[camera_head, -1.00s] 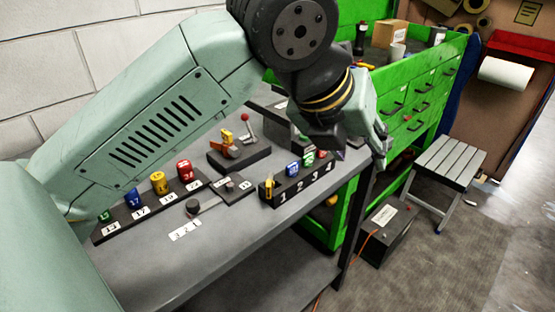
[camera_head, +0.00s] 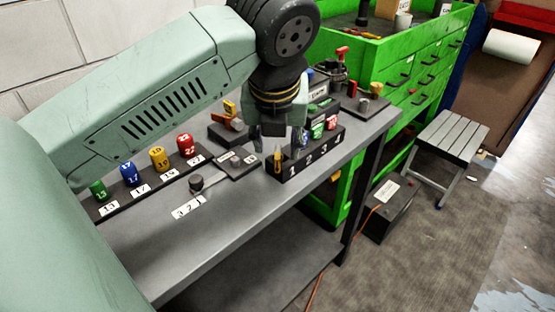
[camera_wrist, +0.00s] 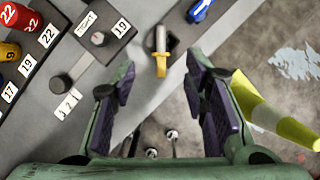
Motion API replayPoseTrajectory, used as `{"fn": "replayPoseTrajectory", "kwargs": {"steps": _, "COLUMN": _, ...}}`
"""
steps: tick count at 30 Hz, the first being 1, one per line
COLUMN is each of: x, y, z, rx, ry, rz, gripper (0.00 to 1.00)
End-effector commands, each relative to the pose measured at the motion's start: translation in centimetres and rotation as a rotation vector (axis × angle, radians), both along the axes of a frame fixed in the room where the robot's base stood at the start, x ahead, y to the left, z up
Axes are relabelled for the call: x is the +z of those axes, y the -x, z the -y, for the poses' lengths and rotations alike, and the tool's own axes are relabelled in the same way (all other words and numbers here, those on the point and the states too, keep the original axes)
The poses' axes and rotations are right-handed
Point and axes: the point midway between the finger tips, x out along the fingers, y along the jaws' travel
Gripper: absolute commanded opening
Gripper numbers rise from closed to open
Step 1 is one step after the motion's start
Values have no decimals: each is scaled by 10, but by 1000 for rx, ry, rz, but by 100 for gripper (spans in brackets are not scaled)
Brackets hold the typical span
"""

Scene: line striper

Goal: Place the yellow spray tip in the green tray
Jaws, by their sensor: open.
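The yellow spray tip (camera_head: 277,160) stands in the slot marked 1 of a black numbered rack (camera_head: 310,158). It also shows in the wrist view (camera_wrist: 160,48), ahead of and between my fingers. My gripper (camera_head: 277,141) is just above and behind the slot 1 end of the rack, pointing down. In the wrist view my gripper (camera_wrist: 160,88) is open with nothing between the fingers. A green tip (camera_head: 317,131) and a red tip (camera_head: 331,122) stand farther along the rack. The green tray appears to be the open top of the green cabinet (camera_head: 352,46), behind the bench.
A second rack (camera_head: 128,200) with several numbered coloured caps lies at left on the grey bench (camera_head: 235,235). A black knob (camera_head: 196,182) and an orange-yellow clamp (camera_head: 231,116) stand nearby. A box and cup (camera_head: 403,20) stand in the cabinet top. The bench front is clear.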

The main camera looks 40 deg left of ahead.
Motion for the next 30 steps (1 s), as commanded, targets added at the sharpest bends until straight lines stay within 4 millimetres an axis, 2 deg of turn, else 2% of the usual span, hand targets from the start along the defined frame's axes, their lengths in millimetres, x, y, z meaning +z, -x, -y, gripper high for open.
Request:
{"fn": "replayPoseTrajectory", "kwargs": {"steps": 6, "x": -32, "y": -11, "z": -7, "rx": -1, "ry": 2, "rz": 0, "gripper": 41}}
{"fn": "replayPoseTrajectory", "kwargs": {"steps": 14, "x": -34, "y": -13, "z": -9, "rx": 0, "ry": 0, "rz": 0, "gripper": 41}}
{"fn": "replayPoseTrajectory", "kwargs": {"steps": 30, "x": -33, "y": -13, "z": -8, "rx": 0, "ry": 0, "rz": 0, "gripper": 5}}
